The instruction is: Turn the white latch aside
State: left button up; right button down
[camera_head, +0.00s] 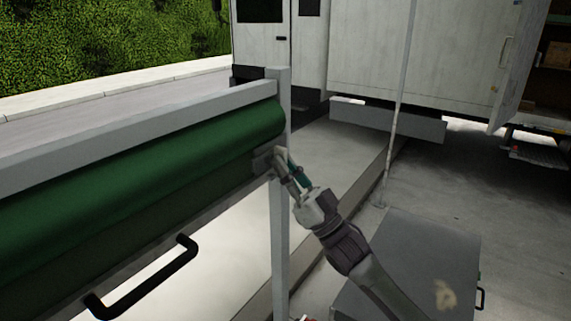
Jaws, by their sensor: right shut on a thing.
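My right gripper (284,168) reaches up from the lower right to the right end of a green roll. It is shut at a small grey bracket (263,160) beside the pale post. The white latch is mostly hidden by my fingers there, and its angle is hard to make out. My left gripper is out of view.
The green roll (130,160) lies along a pale frame with an upright post (279,240). A black handle (145,281) sticks out low on the left. A grey box (425,260) stands at the lower right. A white truck (420,50) is behind, with paved ground between.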

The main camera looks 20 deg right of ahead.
jog(key=shift+m, duration=0.3)
jog(key=c, duration=1.2)
grip_release()
jog(key=shift+c, duration=0.2)
jog(key=shift+f, duration=0.1)
jog(key=v, duration=1.2)
jog(key=shift+a, duration=0.1)
